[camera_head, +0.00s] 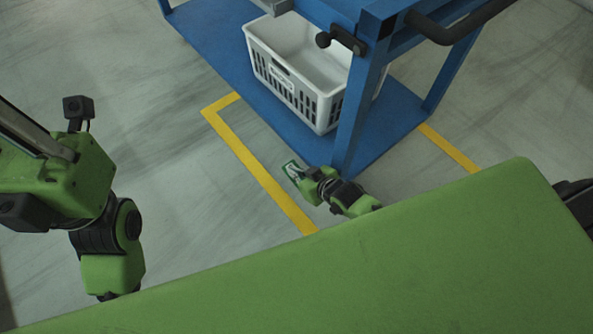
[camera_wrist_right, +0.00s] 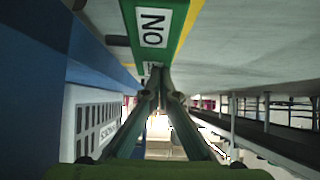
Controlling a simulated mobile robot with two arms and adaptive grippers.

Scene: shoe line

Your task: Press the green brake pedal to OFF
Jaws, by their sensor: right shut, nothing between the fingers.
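The green brake pedal (camera_head: 292,171) is a small green plate with a white label, low by the foot of the blue cart. A second white label shows partly behind the fingertips. My right gripper (camera_wrist_right: 158,72) is shut and empty, its tips close to the pedal's lower edge in that view; I cannot tell if they touch. In the head view the right gripper (camera_head: 311,184) is right beside the pedal. My left arm is at the left; its fingers do not show.
The blue cart (camera_head: 355,110) stands at upper right, its leg close to my right gripper. A white crate (camera_head: 322,110) sits on its lower blue deck (camera_head: 215,50). Yellow tape (camera_head: 262,175) marks the grey floor. Open floor lies to the left.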

